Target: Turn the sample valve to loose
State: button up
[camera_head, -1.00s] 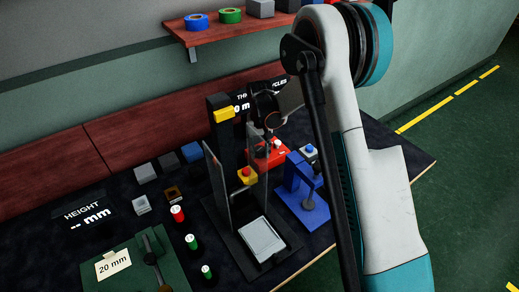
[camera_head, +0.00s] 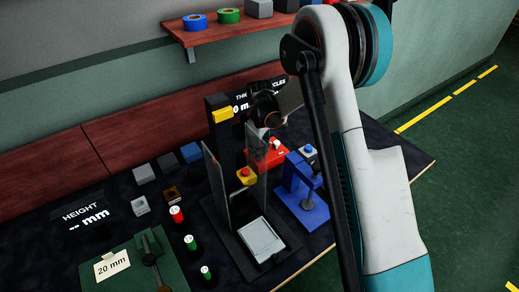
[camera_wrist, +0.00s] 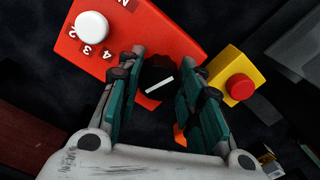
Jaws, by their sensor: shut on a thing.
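The sample valve looks like a black round knob (camera_wrist: 157,74) with a white pointer bar, at the edge of a red box (camera_wrist: 130,30) in the wrist view. My gripper (camera_wrist: 165,75) is shut on the black knob, with one finger on each side of it. The pointer bar lies tilted between the fingers. In the head view, the red box (camera_head: 277,155) is partly covered by my gripper (camera_head: 258,145), and the knob is hidden there.
A yellow box with a red button (camera_wrist: 240,88) sits close to the right finger. A blue press (camera_head: 303,190) and a black stand with a clear guard (camera_head: 217,185) stand close by.

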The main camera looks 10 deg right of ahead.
jog(key=shift+n, duration=1.9)
jog(key=o, duration=1.1)
jog(key=shift+c, duration=0.2)
notch_tip(320, 180, up, 12)
